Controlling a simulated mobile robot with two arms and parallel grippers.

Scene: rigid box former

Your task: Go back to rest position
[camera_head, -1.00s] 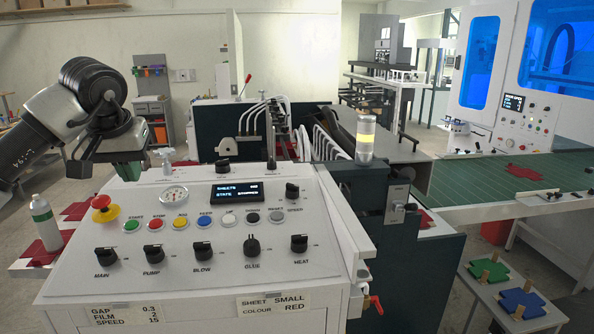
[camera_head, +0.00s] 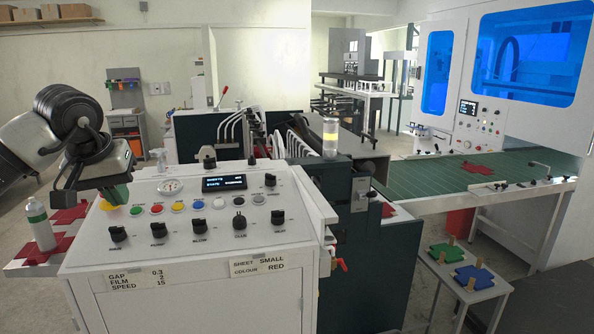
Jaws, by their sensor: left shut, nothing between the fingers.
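My left gripper (camera_head: 116,194) hangs from my arm at the left, over the left end of the white control panel (camera_head: 140,222). The panel has coloured buttons, a gauge (camera_head: 170,186), a lit display (camera_head: 224,183) and a row of black knobs. My right gripper is not in view.
A white bottle (camera_head: 41,226) stands by red cut sheets (camera_head: 42,250) on the ledge left of the panel. A signal tower (camera_head: 330,137) shows yellow. A green conveyor (camera_head: 430,180) carries a red sheet (camera_head: 478,168). A small table (camera_head: 478,294) holds green and blue pieces.

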